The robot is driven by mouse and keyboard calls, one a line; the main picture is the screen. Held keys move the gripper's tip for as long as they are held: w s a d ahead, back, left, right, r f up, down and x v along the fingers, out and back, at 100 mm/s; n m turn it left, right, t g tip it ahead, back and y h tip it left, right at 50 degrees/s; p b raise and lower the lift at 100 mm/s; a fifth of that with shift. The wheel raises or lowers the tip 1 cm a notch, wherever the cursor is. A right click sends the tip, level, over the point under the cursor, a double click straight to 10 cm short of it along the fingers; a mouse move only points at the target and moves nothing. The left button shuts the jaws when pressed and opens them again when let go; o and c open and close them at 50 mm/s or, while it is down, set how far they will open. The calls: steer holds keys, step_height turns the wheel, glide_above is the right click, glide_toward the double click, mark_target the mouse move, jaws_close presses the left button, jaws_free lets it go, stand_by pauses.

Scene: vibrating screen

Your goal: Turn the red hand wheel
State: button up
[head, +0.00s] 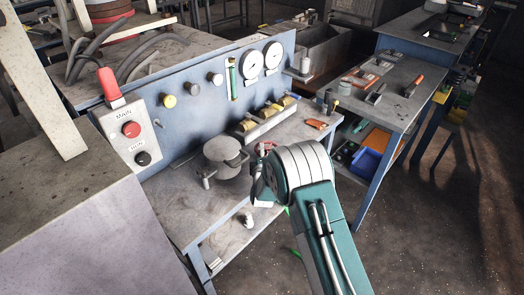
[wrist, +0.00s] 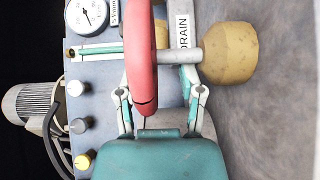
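The red hand wheel (wrist: 141,55) shows nearly edge-on in the middle of the wrist view, close to the camera. In the head view only a small red part of it (head: 265,147) shows beside my arm's end; the rest is hidden. My gripper (wrist: 155,82) is open, with one finger on each side of the wheel rim. I cannot tell whether either finger touches it.
A blue panel with gauges (head: 262,60) stands behind the workbench. A grey lidded pot (head: 225,156) sits left of my arm.

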steer(key=shift+r, duration=0.25)
steer(key=shift+s, duration=0.35)
steer(key=s+d, duration=0.1)
steer(key=s, duration=1)
steer(key=shift+f, duration=0.1)
